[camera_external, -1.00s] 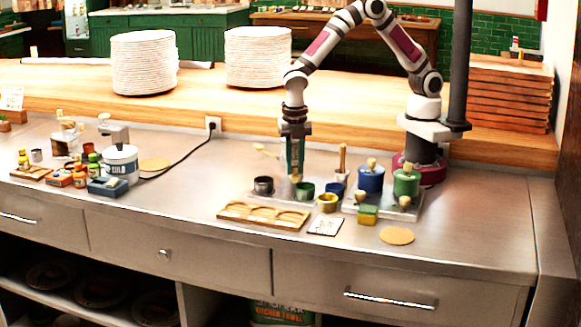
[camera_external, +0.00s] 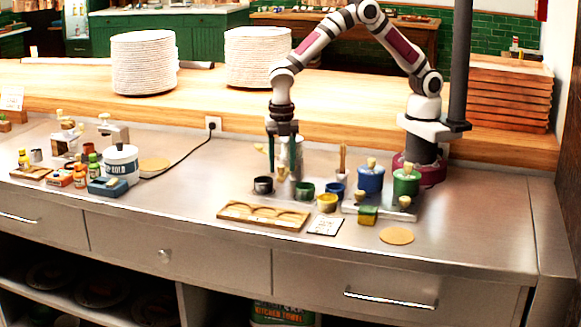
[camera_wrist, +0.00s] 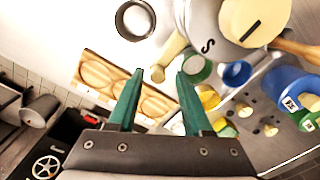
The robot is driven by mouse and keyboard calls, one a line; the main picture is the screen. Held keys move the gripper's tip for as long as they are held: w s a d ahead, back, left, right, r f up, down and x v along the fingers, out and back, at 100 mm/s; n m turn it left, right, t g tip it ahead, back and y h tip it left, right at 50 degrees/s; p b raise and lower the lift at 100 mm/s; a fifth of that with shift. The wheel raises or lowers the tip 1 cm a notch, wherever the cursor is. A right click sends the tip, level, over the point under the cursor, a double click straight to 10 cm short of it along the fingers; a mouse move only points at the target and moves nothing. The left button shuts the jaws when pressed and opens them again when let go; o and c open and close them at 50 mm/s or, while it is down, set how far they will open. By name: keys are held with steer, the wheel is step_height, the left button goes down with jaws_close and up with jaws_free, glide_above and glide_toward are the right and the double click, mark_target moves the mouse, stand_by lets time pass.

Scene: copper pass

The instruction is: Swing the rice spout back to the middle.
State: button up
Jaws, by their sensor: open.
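In the wrist view, a pale cream spout (camera_wrist: 172,50) slants down and left from beside a grey body (camera_wrist: 206,32) marked with an S. A cream slotted piece (camera_wrist: 252,20) covers part of this body. My gripper (camera_wrist: 160,73) is open, and the spout's end appears between its green fingertips; I cannot tell whether either finger touches it. In the external view my gripper (camera_external: 283,170) points down above the counter, behind the dark grey cup (camera_external: 263,186). The grey body is mostly hidden behind the fingers there.
A green cup (camera_external: 305,189), yellow cup (camera_external: 327,203) and blue cup (camera_external: 336,189) stand close by on the right. A blue jar (camera_external: 370,180) and green jar (camera_external: 406,184) are farther right. A wooden tray (camera_external: 263,216) lies in front.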

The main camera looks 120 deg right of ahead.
steer(key=shift+r, duration=2.75)
steer(key=s+a+r+m, duration=0.2)
steer(key=s+r+m, duration=0.55)
steer(key=s, duration=0.35)
steer(key=s+a+m+y, duration=0.1)
steer(key=s+a+m, duration=0.1)
steer(key=s+m, duration=0.4)
steer(key=s+a+m, duration=0.1)
steer(key=s+m, duration=0.6)
steer(key=s, duration=0.8)
steer(key=shift+a+r+y, duration=0.3)
steer(key=shift+a+y, duration=0.1)
